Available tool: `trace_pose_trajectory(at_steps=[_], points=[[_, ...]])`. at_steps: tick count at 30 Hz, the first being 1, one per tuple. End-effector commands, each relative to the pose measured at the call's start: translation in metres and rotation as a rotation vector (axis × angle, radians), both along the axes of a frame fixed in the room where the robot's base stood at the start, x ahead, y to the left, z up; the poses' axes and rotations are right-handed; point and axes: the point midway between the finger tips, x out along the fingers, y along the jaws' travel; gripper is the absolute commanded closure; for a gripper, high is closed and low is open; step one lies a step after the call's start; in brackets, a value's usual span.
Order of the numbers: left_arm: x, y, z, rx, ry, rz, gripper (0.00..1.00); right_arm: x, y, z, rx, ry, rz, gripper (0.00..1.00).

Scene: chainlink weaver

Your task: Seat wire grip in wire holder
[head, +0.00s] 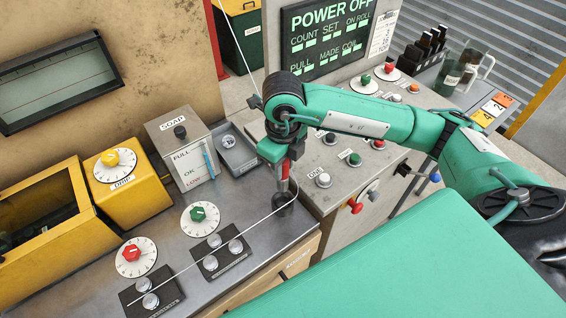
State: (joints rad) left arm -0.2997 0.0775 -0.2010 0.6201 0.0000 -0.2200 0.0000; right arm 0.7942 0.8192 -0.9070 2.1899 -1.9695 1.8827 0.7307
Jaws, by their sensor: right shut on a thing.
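My right gripper (282,162) reaches down over the right end of the grey metal bench. It is shut on the wire grip, of which a small red part (285,171) shows just below it. A dark round piece (284,199) is right under the grip at bench level. I cannot tell whether this is the wire holder, or whether the grip touches it. A thin pale wire (215,252) curves around by the grip and runs down-left across the bench, over two black plates with silver knobs. My left gripper is not in view.
The soap box (182,148) and a small grey box (234,149) stand left of the gripper. Dials (200,218) and the knob plates (221,253) are on the bench. A grey control panel (330,160) with buttons is at the right. The screen (334,36) reads POWER OFF.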

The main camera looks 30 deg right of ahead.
Motion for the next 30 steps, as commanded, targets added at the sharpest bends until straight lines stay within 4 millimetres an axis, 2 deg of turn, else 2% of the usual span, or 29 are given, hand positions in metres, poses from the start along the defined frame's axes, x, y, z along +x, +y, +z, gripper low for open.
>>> trace_pose_trajectory(at_steps=[8, 20, 24, 30], points=[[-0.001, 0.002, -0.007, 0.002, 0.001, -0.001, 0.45, 0.000, 0.000, -0.013, 0.000, 0.001, -0.003, 0.99], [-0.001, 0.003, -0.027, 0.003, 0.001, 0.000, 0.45, 0.000, 0.000, -0.052, 0.000, 0.002, -0.001, 0.99], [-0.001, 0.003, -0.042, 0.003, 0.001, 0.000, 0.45, 0.000, 0.000, -0.068, 0.000, 0.001, -0.001, 0.99], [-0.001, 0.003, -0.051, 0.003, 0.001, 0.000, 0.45, 0.000, 0.000, -0.076, 0.000, 0.000, -0.001, 0.99]])
